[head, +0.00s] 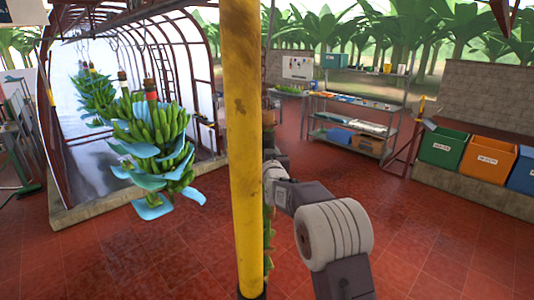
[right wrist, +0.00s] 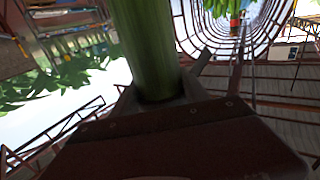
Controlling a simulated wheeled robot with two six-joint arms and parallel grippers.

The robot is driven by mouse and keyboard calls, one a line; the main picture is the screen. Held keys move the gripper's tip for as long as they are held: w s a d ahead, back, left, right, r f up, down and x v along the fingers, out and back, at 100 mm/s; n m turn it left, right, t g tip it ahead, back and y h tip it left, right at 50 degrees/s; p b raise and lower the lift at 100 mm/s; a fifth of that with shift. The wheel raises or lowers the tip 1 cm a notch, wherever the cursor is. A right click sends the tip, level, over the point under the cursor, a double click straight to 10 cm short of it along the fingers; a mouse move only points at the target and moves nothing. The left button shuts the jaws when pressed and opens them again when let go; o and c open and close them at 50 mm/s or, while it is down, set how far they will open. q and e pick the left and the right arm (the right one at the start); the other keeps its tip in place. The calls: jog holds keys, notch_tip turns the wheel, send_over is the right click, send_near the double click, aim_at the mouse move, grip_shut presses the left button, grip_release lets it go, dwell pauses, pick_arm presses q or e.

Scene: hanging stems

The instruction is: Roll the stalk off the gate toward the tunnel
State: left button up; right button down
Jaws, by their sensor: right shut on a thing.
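My right gripper (right wrist: 160,95) is shut on a thick green stalk (right wrist: 146,45) in the right wrist view. In the head view my right arm reaches forward, and its gripper end (head: 270,172) is partly hidden behind a yellow post. A sliver of green fruit (head: 269,235) shows just right of that post, below the gripper; most of that bunch is hidden. The arched tunnel (head: 185,60) stands at the left. A green banana bunch (head: 150,125) with blue sheets hangs at its mouth, with more bunches (head: 92,90) behind it. I cannot make out the gate. My left gripper is not in view.
The yellow post (head: 241,150) stands upright close in front. A low kerb (head: 110,208) edges the tunnel floor. Metal shelves (head: 355,115) stand at the back. Green (head: 443,148), orange (head: 487,160) and blue bins stand at the right. The red tiled floor (head: 420,235) is clear.

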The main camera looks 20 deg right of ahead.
jog(key=c, duration=0.6)
grip_release()
jog(key=shift+s+d, duration=0.1)
jog(key=shift+s, duration=0.15)
jog(key=shift+w, duration=0.15)
jog(key=shift+w+f, duration=0.1)
jog(key=s+a+b, duration=0.2)
jog(key=s+b, duration=0.2)
jog(key=s, duration=0.5)
